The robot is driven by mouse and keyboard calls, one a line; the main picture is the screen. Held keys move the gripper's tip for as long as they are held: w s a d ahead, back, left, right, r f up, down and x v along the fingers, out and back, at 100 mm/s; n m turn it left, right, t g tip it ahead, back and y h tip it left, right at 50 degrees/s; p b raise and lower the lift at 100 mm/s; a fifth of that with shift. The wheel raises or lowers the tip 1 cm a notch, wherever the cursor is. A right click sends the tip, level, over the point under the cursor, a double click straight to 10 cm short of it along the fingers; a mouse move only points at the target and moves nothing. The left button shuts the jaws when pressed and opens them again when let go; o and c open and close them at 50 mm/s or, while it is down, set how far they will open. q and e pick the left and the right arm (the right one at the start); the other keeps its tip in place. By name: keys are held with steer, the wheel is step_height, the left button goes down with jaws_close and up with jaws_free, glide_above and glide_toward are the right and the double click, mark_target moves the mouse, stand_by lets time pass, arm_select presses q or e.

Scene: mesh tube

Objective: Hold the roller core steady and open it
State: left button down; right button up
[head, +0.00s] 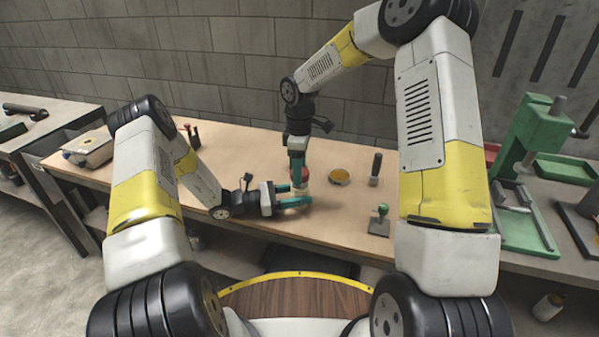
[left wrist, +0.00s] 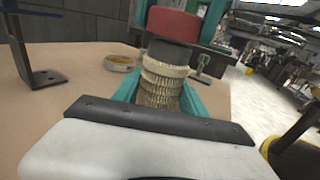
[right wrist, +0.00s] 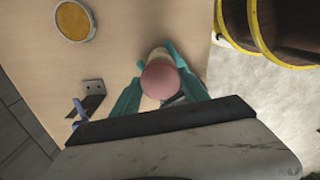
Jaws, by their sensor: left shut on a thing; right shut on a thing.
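The roller core (left wrist: 165,75) stands upright on the bench, with a red cap on top of a dark band and a cream, ribbed mesh body below. My left gripper (head: 292,196) reaches in level from the left and is shut on the mesh body, a teal finger on each side. My right gripper (right wrist: 160,85) points down from above and is shut on the red cap (right wrist: 160,79). I cannot tell whether the cap has turned.
A round dish with yellow contents (head: 340,176) lies right of the core. A dark upright block (head: 375,168) and a green-handled tool on a plate (head: 380,220) stand farther right. A green press (head: 530,140) is on the right bench.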

steer(key=shift+r, duration=0.1)
steer(key=shift+r, duration=1.95)
arm_select(q)
steer(key=c, duration=0.6)
jaws_free()
steer(key=shift+o, duration=0.2)
steer(key=v, duration=1.2)
